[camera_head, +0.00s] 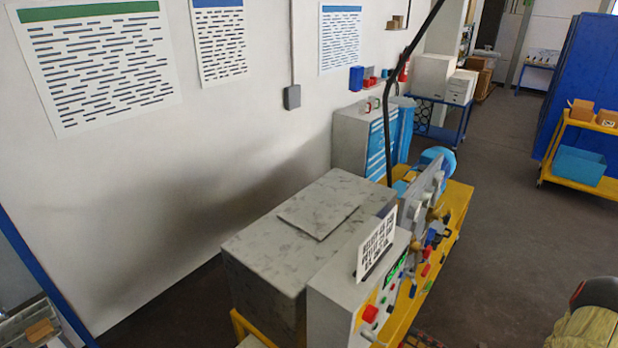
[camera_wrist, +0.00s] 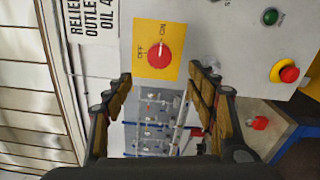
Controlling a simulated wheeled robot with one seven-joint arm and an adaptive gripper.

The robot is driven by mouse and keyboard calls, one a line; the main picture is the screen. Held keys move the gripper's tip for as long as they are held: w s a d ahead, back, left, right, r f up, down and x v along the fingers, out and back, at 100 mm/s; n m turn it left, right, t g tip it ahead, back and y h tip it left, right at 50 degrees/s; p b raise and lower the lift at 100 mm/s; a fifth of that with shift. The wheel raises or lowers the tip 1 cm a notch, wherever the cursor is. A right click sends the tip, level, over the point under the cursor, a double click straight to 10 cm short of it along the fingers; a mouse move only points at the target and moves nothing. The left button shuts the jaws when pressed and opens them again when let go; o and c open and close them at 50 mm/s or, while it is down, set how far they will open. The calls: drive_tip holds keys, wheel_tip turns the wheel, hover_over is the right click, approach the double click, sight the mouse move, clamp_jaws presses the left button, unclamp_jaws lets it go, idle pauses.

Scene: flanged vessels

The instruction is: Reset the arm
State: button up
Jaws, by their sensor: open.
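My gripper (camera_wrist: 160,76) shows in the wrist view with its two fingers spread wide and nothing between them. Past the fingertips is a pale panel with a red rotary knob (camera_wrist: 159,51) on a yellow plate marked OFF and ON. The knob's pale mark lies on the side near the ON lettering. I cannot tell how far the fingertips are from the panel, and no contact shows. The gripper is not clearly seen in the head view.
A grey control box (camera_head: 337,297) with red buttons stands beside a large grey block (camera_head: 290,255) and a yellow machine base (camera_head: 457,205). A red button on a yellow collar (camera_wrist: 285,73) is right in the wrist view. Open floor (camera_head: 510,190) lies right of the machine.

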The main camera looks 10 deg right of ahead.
drive_tip(key=s+a+f+n+g+h+b, duration=0.1)
drive_tip(key=s+a+f+n+g+b, duration=0.15)
drive_tip(key=s+a+n+g, duration=0.7)
drive_tip(key=s+f+n+g+h+b, duration=0.1)
drive_tip(key=s+n+g+b, duration=0.25)
drive_tip(key=n, duration=1.25)
drive_tip(key=w+a+r+n+t+h+b, duration=0.1)
drive_tip(key=a+r+n+t+h+b, duration=0.1)
drive_tip(key=a+n+b, duration=0.4)
drive_tip(key=w+a+r+n+t+h+b, duration=0.1)
drive_tip(key=a+r+n+h+b, duration=0.3)
drive_tip(key=n+b, duration=0.9)
drive_tip(key=a+t+h+b, duration=0.1)
drive_tip(key=a+h, duration=0.1)
drive_tip(key=h, duration=0.1)
drive_tip(key=shift+w+a+b, duration=0.15)
drive_tip(key=shift+w+b, duration=0.05)
drive_tip(key=shift+b, duration=0.1)
